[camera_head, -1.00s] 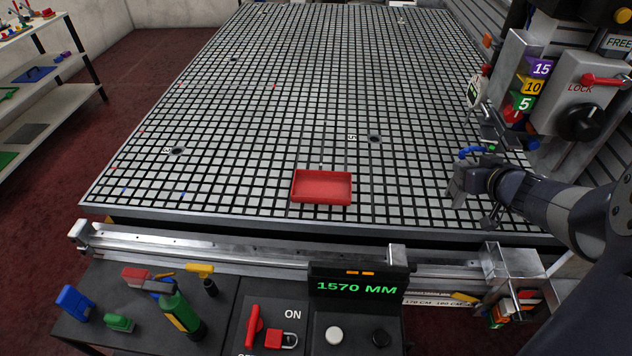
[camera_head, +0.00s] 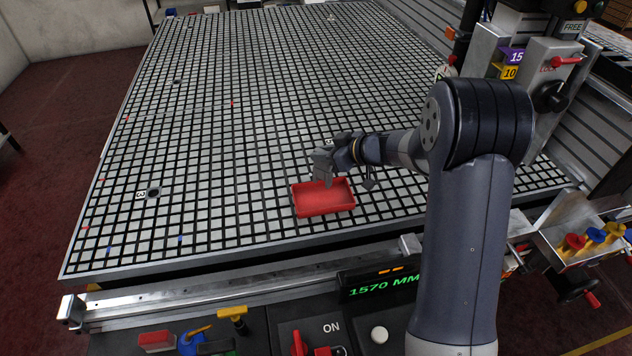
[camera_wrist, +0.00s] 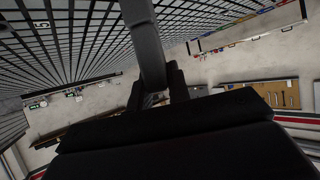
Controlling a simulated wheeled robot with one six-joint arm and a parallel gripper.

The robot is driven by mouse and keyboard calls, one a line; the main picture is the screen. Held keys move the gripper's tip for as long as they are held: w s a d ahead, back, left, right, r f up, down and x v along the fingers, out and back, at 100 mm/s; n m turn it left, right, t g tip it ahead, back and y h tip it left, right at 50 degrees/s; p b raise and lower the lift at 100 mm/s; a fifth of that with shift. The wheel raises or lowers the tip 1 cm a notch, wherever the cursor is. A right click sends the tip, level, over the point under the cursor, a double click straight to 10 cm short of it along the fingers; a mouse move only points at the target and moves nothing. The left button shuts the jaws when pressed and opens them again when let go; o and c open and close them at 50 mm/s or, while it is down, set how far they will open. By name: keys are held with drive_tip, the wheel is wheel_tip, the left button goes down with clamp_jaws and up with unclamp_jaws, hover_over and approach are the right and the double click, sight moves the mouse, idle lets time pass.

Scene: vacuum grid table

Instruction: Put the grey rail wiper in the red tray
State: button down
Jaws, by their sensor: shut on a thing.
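The red tray (camera_head: 324,211) sits on the grid table near its front edge in the head view. My gripper (camera_head: 341,152) is over the tray's far side, with my arm reaching in from the right. It is shut on the grey rail wiper (camera_head: 323,165), which hangs at the jaws above the tray. In the wrist view the wiper (camera_wrist: 147,42) is a long grey bar between the two dark fingers (camera_wrist: 158,90). The tray does not show in the wrist view. The inside of the tray that I can see looks empty.
The black and white grid table (camera_head: 220,130) is mostly clear around the tray. A metal rail (camera_head: 200,290) runs along the front edge. A control post with a lock lever (camera_head: 565,62) stands at the right. Coloured tools (camera_head: 157,341) lie in front.

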sight(324, 171)
wheel_tip(324, 171, down, 7)
drive_tip(key=shift+r, duration=0.2)
drive_tip(key=shift+f, duration=0.1)
drive_tip(key=c, duration=1.3)
unclamp_jaws()
drive_tip(key=shift+d, duration=0.1)
drive_tip(key=shift+d+r, duration=0.1)
drive_tip(key=shift+r, duration=0.1)
drive_tip(key=b+v, duration=0.1)
drive_tip(key=v, duration=1)
drive_tip(key=shift+s+d+r, duration=0.15)
drive_tip(key=shift+s+d, duration=0.1)
drive_tip(key=shift+d, duration=0.05)
